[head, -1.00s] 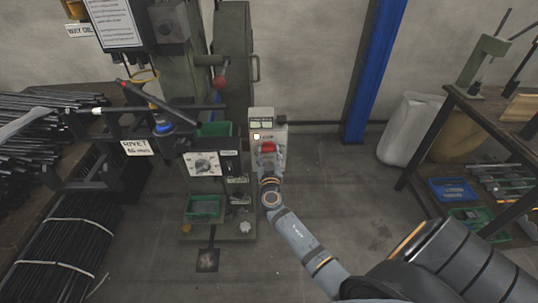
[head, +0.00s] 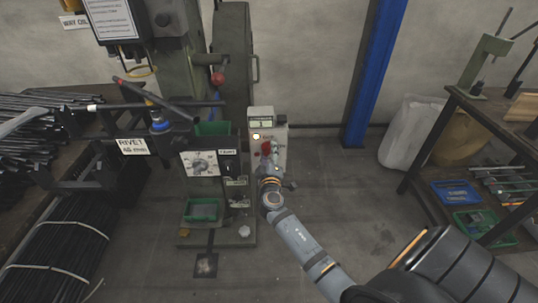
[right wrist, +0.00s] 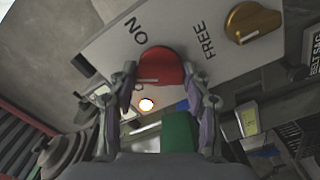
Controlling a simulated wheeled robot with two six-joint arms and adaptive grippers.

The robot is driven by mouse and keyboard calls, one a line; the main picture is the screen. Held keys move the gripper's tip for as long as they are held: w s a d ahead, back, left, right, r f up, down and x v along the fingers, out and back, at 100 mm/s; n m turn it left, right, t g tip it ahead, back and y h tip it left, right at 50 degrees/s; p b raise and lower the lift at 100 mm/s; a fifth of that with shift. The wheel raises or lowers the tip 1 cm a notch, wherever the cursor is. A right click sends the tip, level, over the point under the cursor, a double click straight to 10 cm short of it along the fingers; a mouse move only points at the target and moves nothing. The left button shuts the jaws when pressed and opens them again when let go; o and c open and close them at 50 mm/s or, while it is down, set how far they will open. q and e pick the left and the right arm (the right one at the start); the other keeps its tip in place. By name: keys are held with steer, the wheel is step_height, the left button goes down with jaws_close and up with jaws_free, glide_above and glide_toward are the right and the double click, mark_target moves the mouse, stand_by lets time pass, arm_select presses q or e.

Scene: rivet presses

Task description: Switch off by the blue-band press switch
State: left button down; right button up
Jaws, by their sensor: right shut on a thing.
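The switch box (head: 261,113) is pale and stands on the right side of the green press (head: 212,167), which carries a blue band (head: 160,125). A red rotary knob (head: 265,147) is on the box, partly hidden by my right gripper in the head view. In the right wrist view the red knob (right wrist: 161,66) sits between the fingertips of my right gripper (right wrist: 163,82), which is shut on it. The panel (right wrist: 185,25) reads ON and FREE near the knob. A small lamp (right wrist: 146,104) glows; it also shows in the head view (head: 256,136). My left gripper is not in view.
A gold knob (right wrist: 254,22) is on the panel beside FREE. A blue post (head: 372,75) stands behind to the right. A shelf (head: 480,125) with a blue tray (head: 454,191) is at right. Rods (head: 65,235) lie at left. The floor between is clear.

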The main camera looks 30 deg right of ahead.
steer(key=n, duration=0.2)
steer(key=shift+n, duration=1.4)
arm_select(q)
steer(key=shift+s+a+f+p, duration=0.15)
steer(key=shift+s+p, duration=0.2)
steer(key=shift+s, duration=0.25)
arm_select(e)
steer(key=shift+n, duration=0.8)
steer(key=o, duration=1.2)
steer(key=shift+c, duration=0.2)
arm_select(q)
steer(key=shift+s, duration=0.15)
arm_select(e)
steer(key=shift+s+a, duration=0.1)
